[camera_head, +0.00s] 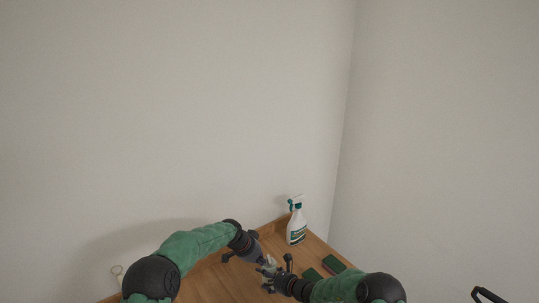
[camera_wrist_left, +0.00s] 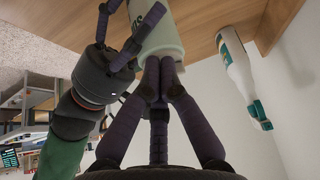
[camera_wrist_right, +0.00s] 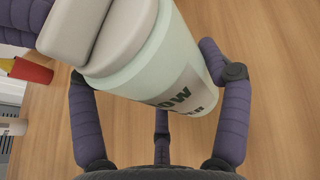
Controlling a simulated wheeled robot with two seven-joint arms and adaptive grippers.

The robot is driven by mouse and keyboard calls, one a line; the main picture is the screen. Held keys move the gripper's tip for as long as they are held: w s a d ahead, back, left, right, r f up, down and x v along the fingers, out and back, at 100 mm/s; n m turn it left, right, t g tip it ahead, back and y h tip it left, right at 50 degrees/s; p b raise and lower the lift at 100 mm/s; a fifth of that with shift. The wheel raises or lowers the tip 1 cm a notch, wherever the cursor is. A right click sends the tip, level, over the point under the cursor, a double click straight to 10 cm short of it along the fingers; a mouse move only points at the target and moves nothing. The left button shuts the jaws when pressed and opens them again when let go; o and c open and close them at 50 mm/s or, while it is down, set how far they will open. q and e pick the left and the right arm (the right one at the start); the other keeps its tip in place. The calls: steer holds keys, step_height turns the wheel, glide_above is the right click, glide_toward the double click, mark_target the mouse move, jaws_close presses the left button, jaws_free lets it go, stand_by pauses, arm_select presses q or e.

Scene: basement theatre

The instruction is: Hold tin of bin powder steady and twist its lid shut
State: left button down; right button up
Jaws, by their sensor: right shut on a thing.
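The tin of bin powder (camera_wrist_right: 190,75) is pale green with dark lettering and a light grey lid (camera_wrist_right: 105,40) with a raised bar. It is tilted in the right wrist view. My right gripper (camera_wrist_right: 160,90) is shut around the tin's body. The tin also shows in the left wrist view (camera_wrist_left: 160,40), with my right gripper's fingers across it. My left gripper (camera_wrist_left: 159,64) is at the lid end, its fingertips close together. They hide that end, so I cannot tell whether they grip the lid. Both grippers (camera_head: 240,254) (camera_head: 268,279) face each other in the head view.
A white spray bottle (camera_head: 296,225) with a green trigger stands at the table's back corner. Green pads (camera_head: 334,263) lie right of the grippers. A red and yellow object (camera_wrist_right: 32,70) shows in the right wrist view. Walls rise behind the wooden table (camera_head: 215,285).

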arm_select(q)
steer(key=shift+w+a, duration=0.1)
steer(key=shift+w, duration=0.25)
steer(key=shift+a, duration=0.1)
stand_by(0.5)
step_height(320, 180, up, 6)
steer(key=shift+s+a, duration=0.15)
steer(key=shift+a, duration=0.15)
stand_by(0.5)
steer(key=shift+s+d+f, duration=0.25)
steer(key=shift+s+f, duration=0.2)
steer(key=shift+f, duration=0.55)
steer(key=shift+s+d+f, duration=0.25)
steer(key=shift+s+f, duration=0.15)
steer(key=shift+f, duration=0.65)
steer(key=shift+s+d+f, duration=0.25)
steer(key=shift+s+f, duration=0.2)
steer(key=shift+f, duration=0.55)
